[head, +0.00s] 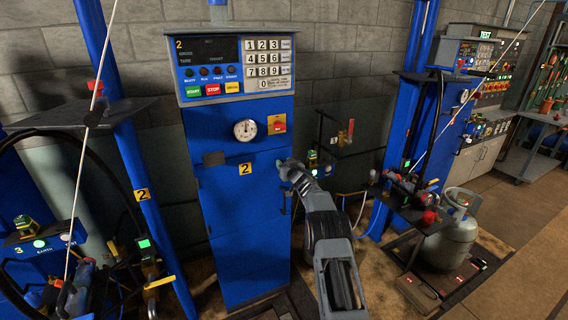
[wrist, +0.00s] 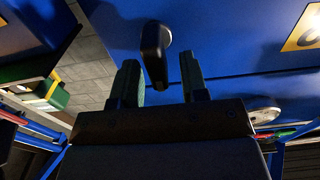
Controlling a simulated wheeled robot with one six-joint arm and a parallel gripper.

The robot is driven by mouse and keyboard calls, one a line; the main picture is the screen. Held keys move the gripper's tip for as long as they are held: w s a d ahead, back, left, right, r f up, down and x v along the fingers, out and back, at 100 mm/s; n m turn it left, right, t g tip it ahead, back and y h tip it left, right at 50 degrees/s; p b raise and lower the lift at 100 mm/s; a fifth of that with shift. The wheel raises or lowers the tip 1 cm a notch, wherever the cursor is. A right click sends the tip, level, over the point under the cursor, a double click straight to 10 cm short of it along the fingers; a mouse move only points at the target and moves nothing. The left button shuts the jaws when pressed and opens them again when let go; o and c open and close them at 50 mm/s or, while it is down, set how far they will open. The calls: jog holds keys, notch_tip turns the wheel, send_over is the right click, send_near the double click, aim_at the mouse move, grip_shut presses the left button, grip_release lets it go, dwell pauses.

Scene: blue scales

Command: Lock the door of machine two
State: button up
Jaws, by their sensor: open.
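Machine two is a blue cabinet (head: 240,118) in the middle of the head view. Its blue door (head: 236,200) carries a yellow "2" label (head: 245,169) and looks flush with the cabinet. My gripper (head: 284,166) is at the door's upper right edge. In the wrist view my gripper (wrist: 160,80) is open, with a dark handle (wrist: 153,42) between and ahead of its two fingers. Gaps show on both sides of the handle. In the head view my gripper and arm hide the upper right of the door, so the handle is not clear there.
Above the door are a gauge (head: 245,130), a red-and-yellow switch (head: 277,124) and a keypad panel (head: 238,68). A red-handled valve (head: 346,132) is on the wall to the right. A grey gas cylinder (head: 452,235) stands farther right. A blue post (head: 148,190) stands left.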

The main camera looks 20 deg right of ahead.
jog(key=shift+w, duration=0.25)
grip_shut()
dwell(0.4)
